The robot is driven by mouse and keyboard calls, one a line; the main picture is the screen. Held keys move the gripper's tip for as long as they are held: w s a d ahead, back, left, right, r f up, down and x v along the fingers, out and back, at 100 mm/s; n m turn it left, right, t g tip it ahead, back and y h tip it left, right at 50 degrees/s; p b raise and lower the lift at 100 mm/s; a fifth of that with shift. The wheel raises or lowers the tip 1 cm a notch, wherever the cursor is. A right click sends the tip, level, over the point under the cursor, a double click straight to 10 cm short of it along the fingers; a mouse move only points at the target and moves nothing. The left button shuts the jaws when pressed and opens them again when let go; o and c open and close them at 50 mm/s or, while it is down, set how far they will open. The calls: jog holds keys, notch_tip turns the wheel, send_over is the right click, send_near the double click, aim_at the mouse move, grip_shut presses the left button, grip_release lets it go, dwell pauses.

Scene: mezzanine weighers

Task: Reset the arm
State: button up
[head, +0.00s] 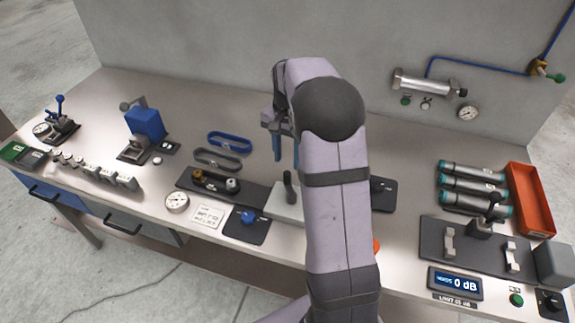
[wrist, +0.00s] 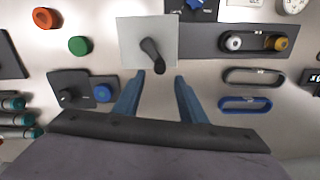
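My gripper (head: 286,148) hangs over the back middle of the bench, its blue fingers pointing down. In the wrist view my gripper (wrist: 160,76) has its two fingers apart with nothing held between them. A pale plate with an upright black handle (head: 289,190) stands on the bench, partly hidden by my arm in the head view. In the wrist view the handle (wrist: 152,50) rises from the plate (wrist: 130,35), and its tip shows between my fingertips in the picture. The fingers look apart from the handle, but their exact height above the bench is unclear.
A blue belt (head: 230,141) and a dark belt (head: 218,160) lie left of my gripper. A blue press (head: 147,125) stands farther left. Teal-ended cylinders (head: 472,184) and an orange tray (head: 530,200) are right. The wall (head: 240,50) rises behind the bench.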

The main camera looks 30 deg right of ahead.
jog(key=shift+r, duration=0.2)
dwell(0.3)
jog(key=shift+s+a, duration=0.3)
jog(key=shift+a, duration=0.15)
jog(key=s+a+f+n, duration=0.1)
jog(key=s+a+n, duration=0.4)
jog(key=s, duration=0.6)
jog(key=s+a+f+n, duration=0.2)
jog(key=s+a+n, duration=0.4)
jog(key=s, duration=0.5)
jog(key=a, duration=0.2)
jog(key=shift+a, duration=0.3)
jog(key=shift+f, duration=0.1)
dwell(0.5)
